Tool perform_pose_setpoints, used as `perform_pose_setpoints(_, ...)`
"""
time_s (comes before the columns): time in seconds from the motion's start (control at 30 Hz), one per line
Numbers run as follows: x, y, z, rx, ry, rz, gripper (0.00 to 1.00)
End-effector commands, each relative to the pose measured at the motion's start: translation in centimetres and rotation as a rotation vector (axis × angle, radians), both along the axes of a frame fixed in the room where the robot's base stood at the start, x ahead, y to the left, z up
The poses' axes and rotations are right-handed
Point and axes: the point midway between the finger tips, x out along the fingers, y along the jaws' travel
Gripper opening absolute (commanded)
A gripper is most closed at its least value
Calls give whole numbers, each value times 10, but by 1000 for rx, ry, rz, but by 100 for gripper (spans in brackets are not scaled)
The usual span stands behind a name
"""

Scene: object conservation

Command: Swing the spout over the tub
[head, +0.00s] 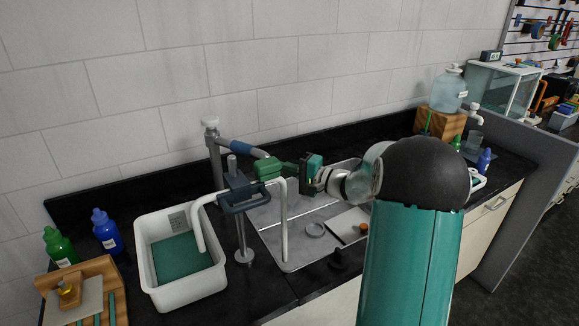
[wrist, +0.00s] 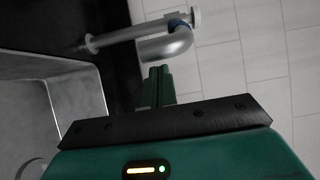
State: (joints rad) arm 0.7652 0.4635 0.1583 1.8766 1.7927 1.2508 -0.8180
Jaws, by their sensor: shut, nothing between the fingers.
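The spout (head: 250,150) is a grey pipe with a blue sleeve, running from an upright post (head: 214,155) at the wall and pointing right over the sink (head: 290,250). The white tub (head: 152,262), with a green mat inside, stands left of the sink, away from the spout's end. My gripper (head: 268,168) is shut and empty beside the spout's outer end. In the wrist view the green fingers (wrist: 158,75) lie just below the bent spout (wrist: 168,45). I cannot tell whether they touch it. The spout's mouth is hidden in the head view.
A white bent tube (head: 284,220) in a blue clamp (head: 240,195) on a stand rises between tub and sink, its left end in the tub. Blue (head: 106,232) and green (head: 60,248) bottles and a wooden rack (head: 105,270) stand left. The wall is close behind.

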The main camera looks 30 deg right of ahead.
Motion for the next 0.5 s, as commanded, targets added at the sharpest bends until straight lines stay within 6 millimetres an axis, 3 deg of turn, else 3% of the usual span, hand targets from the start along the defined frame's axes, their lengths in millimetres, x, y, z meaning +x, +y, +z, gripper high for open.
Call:
perform_pose_setpoints(0.27, -2, 4, 1, 0, -1, 1, 0)
perform_pose_setpoints(0.5, -24, 42, 1, 1, 1, 3, 0)
